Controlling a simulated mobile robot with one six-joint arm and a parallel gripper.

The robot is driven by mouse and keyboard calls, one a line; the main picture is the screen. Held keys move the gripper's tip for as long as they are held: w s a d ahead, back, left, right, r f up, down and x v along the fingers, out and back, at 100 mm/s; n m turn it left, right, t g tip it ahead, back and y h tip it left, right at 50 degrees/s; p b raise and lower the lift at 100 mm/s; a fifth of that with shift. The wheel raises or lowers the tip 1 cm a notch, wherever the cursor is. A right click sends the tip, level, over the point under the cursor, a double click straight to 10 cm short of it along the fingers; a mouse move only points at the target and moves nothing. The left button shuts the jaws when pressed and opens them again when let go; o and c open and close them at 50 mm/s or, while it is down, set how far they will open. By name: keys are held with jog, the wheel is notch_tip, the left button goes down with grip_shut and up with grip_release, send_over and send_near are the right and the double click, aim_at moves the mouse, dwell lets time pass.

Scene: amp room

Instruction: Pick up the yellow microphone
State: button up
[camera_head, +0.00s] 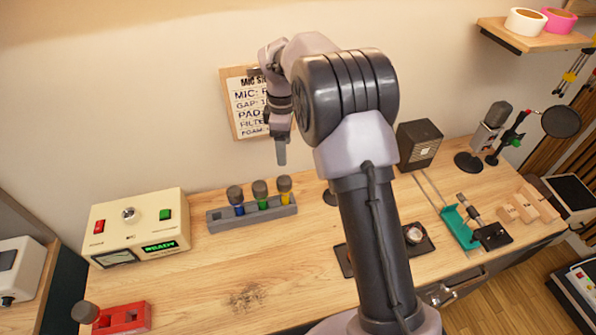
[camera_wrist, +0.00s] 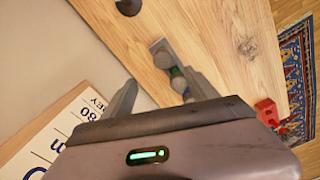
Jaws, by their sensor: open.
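The yellow microphone (camera_head: 285,193) stands upright in the right end of a grey rack (camera_head: 222,222), with a dark rounded head and a yellow band. A green microphone (camera_head: 261,200) and a blue microphone (camera_head: 237,204) stand to its left. My gripper (camera_head: 281,160) points down above the rack's right end, clear of the microphones. In the wrist view my gripper (camera_wrist: 162,92) is open and empty, its fingers apart. The rack (camera_wrist: 158,45) shows beyond the fingers; the nearest head to its upper end (camera_wrist: 163,59) seems to be the yellow microphone's, its band hidden.
A control box (camera_head: 137,222) with a lit display stands left of the rack. A red holder (camera_head: 122,319) is at the front left. A notice board (camera_head: 238,115) hangs on the wall behind my gripper. The table before the rack is clear.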

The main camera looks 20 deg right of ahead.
aim_at(284, 186)
jog(key=f+b, duration=0.1)
jog(key=f, duration=0.4)
jog(key=f+b, duration=0.1)
jog(key=f, duration=1.1)
jog(key=shift+s+a+b, duration=0.2)
jog(key=shift+a+b, duration=0.15)
jog(key=shift+b, duration=0.05)
grip_shut()
